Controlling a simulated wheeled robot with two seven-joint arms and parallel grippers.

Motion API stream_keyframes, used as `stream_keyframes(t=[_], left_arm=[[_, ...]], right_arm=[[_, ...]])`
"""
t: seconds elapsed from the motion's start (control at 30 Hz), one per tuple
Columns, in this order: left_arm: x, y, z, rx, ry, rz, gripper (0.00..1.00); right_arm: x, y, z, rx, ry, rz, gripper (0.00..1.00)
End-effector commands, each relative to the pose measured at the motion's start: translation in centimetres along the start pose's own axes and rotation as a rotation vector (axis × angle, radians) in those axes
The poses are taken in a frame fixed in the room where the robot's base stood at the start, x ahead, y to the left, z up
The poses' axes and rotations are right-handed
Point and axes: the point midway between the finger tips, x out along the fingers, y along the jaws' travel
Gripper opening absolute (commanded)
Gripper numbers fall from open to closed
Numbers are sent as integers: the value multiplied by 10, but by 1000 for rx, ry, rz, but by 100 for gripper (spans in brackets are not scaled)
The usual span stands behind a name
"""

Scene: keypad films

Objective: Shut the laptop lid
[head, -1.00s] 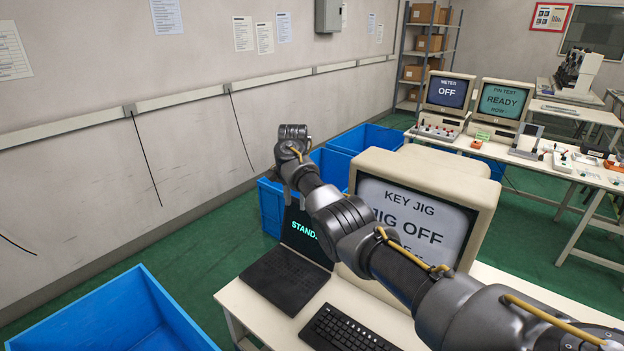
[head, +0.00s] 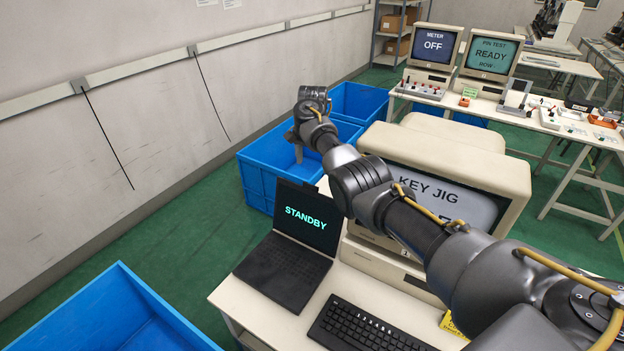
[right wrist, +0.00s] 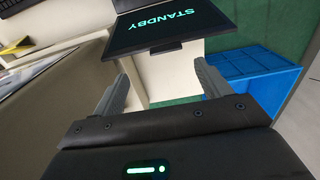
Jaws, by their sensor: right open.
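The laptop stands open on the near white table, its black base (head: 283,272) flat and its lid (head: 308,216) upright, with STANDBY in green on the screen. The lid also shows in the right wrist view (right wrist: 172,28), upside down, beyond the fingers. My right gripper (head: 298,152) is open and empty, beyond and above the lid's top edge in the head view. Its two spread fingers show in the right wrist view (right wrist: 160,85), with nothing between them. I cannot tell its exact gap to the lid; no contact shows. My left gripper is not in view.
A bulky KEY JIG monitor (head: 440,195) stands right of the laptop, close under my right arm. A black keyboard (head: 365,328) lies in front of it. Blue crates stand behind the table (head: 258,165) and at the lower left (head: 110,310).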

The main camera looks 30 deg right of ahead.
Motion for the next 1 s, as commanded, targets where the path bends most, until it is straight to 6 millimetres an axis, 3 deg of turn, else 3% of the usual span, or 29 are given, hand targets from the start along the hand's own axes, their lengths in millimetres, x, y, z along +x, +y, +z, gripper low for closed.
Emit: stream_keyframes(t=[0.13, 0.4, 0.67, 0.83, 1.0], left_arm=[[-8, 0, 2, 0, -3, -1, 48], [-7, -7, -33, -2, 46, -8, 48], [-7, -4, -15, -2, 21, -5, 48], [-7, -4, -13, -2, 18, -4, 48], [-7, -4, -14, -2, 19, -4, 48]], right_arm=[[30, -2, 3, -4, -7, 3, 76], [71, -2, 2, -3, -4, 3, 76], [81, -3, 2, -4, -2, 0, 76], [81, -3, 2, -4, -2, 0, 76], [81, -3, 2, -4, -2, 0, 55]])
